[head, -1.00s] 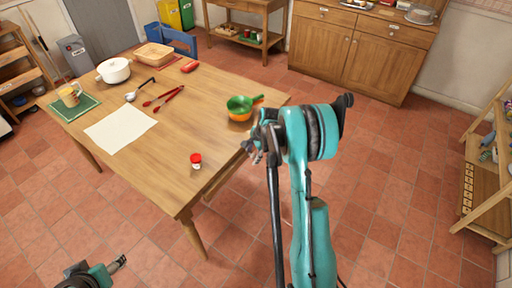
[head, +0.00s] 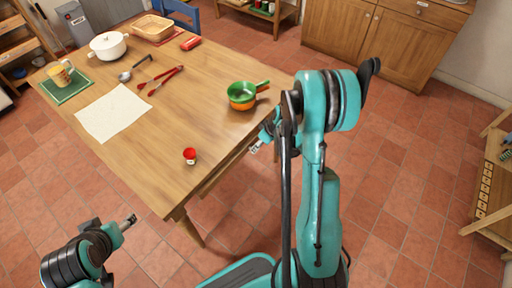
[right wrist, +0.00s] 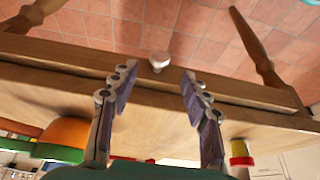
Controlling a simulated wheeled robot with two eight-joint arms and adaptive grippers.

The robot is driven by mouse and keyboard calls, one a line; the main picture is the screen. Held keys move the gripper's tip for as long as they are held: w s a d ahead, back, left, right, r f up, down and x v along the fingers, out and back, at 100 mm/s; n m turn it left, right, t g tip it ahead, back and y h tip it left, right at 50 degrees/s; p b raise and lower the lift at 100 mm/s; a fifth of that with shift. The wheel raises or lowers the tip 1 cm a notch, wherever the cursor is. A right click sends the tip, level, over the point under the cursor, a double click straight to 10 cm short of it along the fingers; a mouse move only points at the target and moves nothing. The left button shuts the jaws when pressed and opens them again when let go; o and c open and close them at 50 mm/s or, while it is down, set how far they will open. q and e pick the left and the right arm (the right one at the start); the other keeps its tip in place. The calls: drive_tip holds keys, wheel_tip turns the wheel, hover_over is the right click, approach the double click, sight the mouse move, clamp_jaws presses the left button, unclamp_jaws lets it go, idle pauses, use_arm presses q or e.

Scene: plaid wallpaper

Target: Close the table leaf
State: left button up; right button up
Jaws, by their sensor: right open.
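The wooden table (head: 150,140) stands at the left in the head view. Below its right edge is a wooden panel (head: 216,178), partly hidden by the tabletop. In the right wrist view, a long wooden front (right wrist: 240,90) runs under the tabletop edge, with a pale round knob (right wrist: 158,61) near its middle. I cannot tell whether this front is the leaf. My right gripper (right wrist: 158,78) is open, its fingers pointing towards the knob, one on each side of it in the picture. In the head view my left gripper (head: 129,220) is off the table's near corner; its jaws are too small to judge.
On the tabletop are stacked green and orange pans (head: 242,95), a red-topped jar (head: 190,156), red tongs (head: 165,80), a white pot (head: 108,45), a mug (head: 60,75) and a paper sheet (head: 117,112). A shelf (head: 490,190) stands at right. The tiled floor between is clear.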

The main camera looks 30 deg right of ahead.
drive_tip(key=b+x, duration=0.2)
drive_tip(key=x, duration=0.4)
drive_tip(key=shift+w+f, duration=0.1)
drive_tip(key=shift+f, duration=0.05)
clamp_jaws()
